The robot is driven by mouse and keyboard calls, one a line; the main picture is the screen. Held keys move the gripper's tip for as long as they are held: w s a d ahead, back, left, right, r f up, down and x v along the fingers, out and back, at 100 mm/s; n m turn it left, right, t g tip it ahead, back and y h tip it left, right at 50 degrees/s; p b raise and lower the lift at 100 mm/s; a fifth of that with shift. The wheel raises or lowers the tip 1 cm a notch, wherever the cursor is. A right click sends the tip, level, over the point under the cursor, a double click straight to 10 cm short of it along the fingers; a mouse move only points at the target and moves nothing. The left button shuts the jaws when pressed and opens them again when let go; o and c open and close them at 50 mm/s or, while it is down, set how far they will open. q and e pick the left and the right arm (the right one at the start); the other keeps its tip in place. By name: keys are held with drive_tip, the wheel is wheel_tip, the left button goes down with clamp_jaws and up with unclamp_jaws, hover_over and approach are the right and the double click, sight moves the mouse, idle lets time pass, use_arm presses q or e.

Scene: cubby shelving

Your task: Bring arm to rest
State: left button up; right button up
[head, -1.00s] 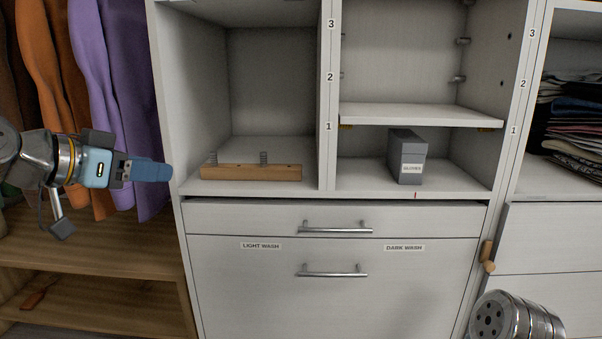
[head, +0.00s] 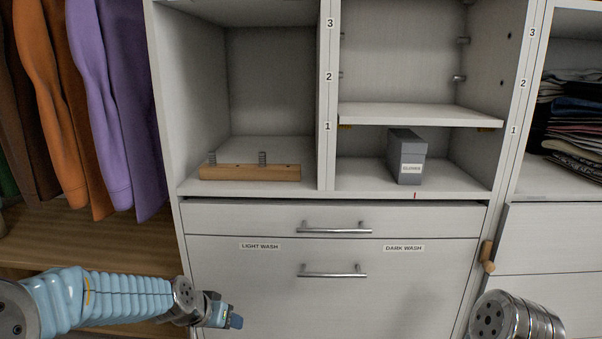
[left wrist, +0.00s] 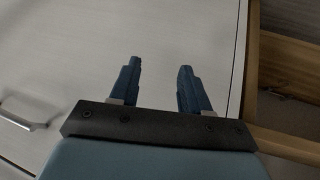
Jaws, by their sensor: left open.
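My left arm reaches in from the lower left of the head view. Its gripper (head: 234,321) is low, in front of the lower left part of the white cabinet (head: 260,290). In the left wrist view the two blue fingers (left wrist: 157,80) stand apart with nothing between them, with the white cabinet front behind them. Only a metal joint of my right arm shows at the lower right of the head view. The right gripper is out of the picture.
A grey box (head: 407,165) and a wooden rack (head: 250,172) stand in the lower cubbies. Drawer handles (head: 335,229) jut from the cabinet front. Clothes (head: 105,95) hang at the left above a wooden shelf (head: 90,235). Folded clothes (head: 575,115) lie at the right.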

use_arm(q)
drive_tip(key=s+d+f+n+g, duration=0.1)
drive_tip(key=s+f, duration=0.2)
drive_tip(key=f, duration=0.4)
drive_tip(key=s+f+g, duration=0.1)
drive_tip(key=s+f, duration=0.3)
drive_tip(key=f, duration=0.4)
drive_tip(key=s+d+f+n+g, duration=0.35)
drive_tip(key=s+f, duration=0.85)
drive_tip(key=s, duration=0.4)
wheel_tip(320, 180, up, 11)
drive_tip(key=s+d+p, duration=0.1)
drive_tip(key=s+p, duration=0.1)
drive_tip(key=p, duration=1.1)
drive_tip(key=shift+s+d+r+m+h, duration=0.2)
drive_tip(key=shift+m+h, duration=0.15)
drive_tip(key=shift+h, duration=0.05)
